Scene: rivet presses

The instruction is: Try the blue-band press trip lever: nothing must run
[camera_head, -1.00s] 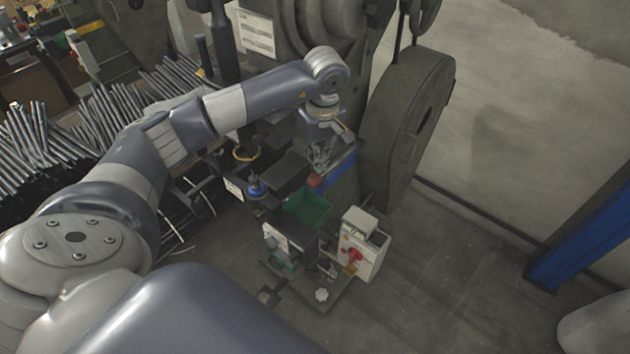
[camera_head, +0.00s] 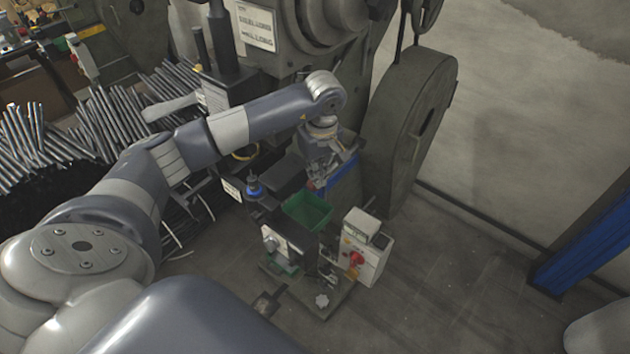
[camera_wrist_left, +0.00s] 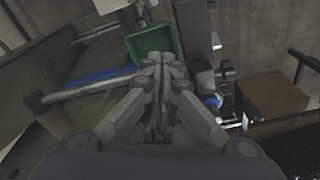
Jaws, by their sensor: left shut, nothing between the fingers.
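The press with a blue band (camera_head: 254,188) stands mid-picture in the head view, below my left forearm. A blue ring also shows right of my fingers in the wrist view (camera_wrist_left: 212,102). My left gripper (camera_head: 319,180) is shut and empty, pointing down to the right of that band, above and behind a green bin. In the wrist view my left fingertips (camera_wrist_left: 160,60) are together in front of the green bin (camera_wrist_left: 148,42). A small red part (camera_head: 311,185) shows beside the fingertips, mostly hidden. I cannot make out the trip lever for certain. My right gripper is not in view.
A green bin (camera_head: 307,212) sits at the press. A pale control box (camera_head: 362,250) with a red knob (camera_head: 355,258) stands to its right. A large flywheel (camera_head: 408,130) rises behind. Metal rods (camera_head: 90,120) are heaped at left.

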